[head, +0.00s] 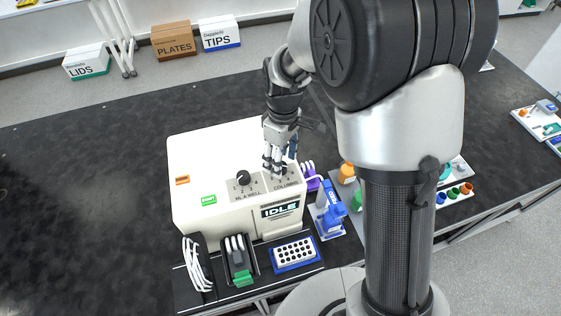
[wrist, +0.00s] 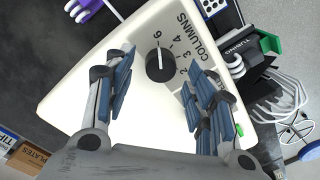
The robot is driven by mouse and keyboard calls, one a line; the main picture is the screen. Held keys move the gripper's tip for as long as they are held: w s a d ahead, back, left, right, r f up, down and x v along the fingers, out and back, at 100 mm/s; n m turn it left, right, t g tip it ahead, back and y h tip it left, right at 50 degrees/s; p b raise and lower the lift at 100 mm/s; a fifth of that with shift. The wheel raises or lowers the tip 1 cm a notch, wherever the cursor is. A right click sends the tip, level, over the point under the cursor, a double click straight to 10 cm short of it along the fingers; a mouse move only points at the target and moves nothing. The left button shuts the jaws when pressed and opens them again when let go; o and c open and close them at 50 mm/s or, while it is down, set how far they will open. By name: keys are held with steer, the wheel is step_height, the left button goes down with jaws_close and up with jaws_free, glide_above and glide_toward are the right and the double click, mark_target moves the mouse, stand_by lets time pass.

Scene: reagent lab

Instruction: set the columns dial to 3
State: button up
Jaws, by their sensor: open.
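The columns dial (wrist: 160,65) is a round black knob on the cream machine (wrist: 92,92). In the wrist view its white mark points at or near the 6; the numbers 4, 3 and 2 curve round beside it next to the word COLUMNS. My gripper (wrist: 159,75) is open, with one finger on each side of the dial and visible gaps between. In the head view my gripper (head: 273,164) is over the machine's (head: 235,143) top right part, and its fingers mostly hide the columns dial.
A second black dial (head: 243,177) stands left of my gripper. A green start button (head: 209,200), an orange button (head: 182,180) and an IDLE display (head: 281,210) are on the machine. A blue-framed rack (head: 296,254) and a blue device (head: 329,213) stand close by. The bench at left is clear.

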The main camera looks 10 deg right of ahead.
steer(key=shift+f, duration=0.8)
steer(key=shift+c, duration=0.2)
steer(key=c, duration=1)
